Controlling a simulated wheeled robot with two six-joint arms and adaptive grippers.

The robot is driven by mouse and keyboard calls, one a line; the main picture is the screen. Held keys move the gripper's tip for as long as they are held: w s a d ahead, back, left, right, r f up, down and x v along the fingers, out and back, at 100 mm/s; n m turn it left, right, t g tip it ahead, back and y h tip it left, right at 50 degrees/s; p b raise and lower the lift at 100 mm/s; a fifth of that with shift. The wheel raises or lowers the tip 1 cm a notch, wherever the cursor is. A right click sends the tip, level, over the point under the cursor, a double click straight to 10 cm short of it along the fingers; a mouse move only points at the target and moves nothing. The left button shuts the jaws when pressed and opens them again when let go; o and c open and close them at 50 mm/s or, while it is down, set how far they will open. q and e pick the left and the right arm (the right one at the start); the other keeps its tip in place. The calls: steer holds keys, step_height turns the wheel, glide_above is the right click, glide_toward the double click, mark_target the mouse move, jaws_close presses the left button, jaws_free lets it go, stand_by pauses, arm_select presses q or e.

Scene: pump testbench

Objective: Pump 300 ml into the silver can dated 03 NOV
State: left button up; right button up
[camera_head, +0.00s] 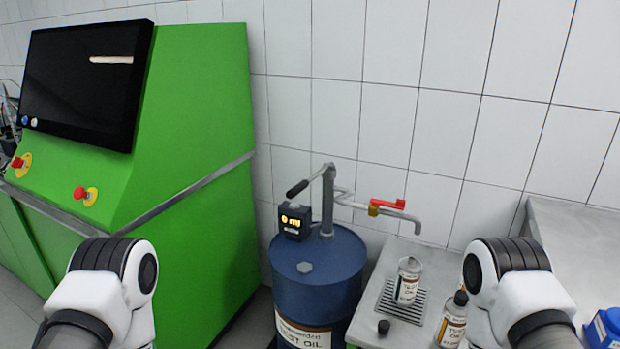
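A silver can (408,281) labelled test oil stands upright on the drip grate, just below the spout end (417,229); no cap shows on it. A second can (452,322) with a black cap stands nearer, partly hidden by my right arm. The date on either label is too small to read. The hand pump (328,200) sits on a blue drum (320,275), with a dark-gripped lever (298,188) at its left. Its display (294,220) seems to read 0 ml. A red valve handle (387,204) lies along the spout pipe. Neither gripper is in view; only my arm links show.
A loose black cap (384,327) lies near the grate (403,304) on the metal bench. A blue container (604,328) stands at the far right. A green console (195,130) with a dark screen and red buttons fills the left. The tiled wall is close behind the pump.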

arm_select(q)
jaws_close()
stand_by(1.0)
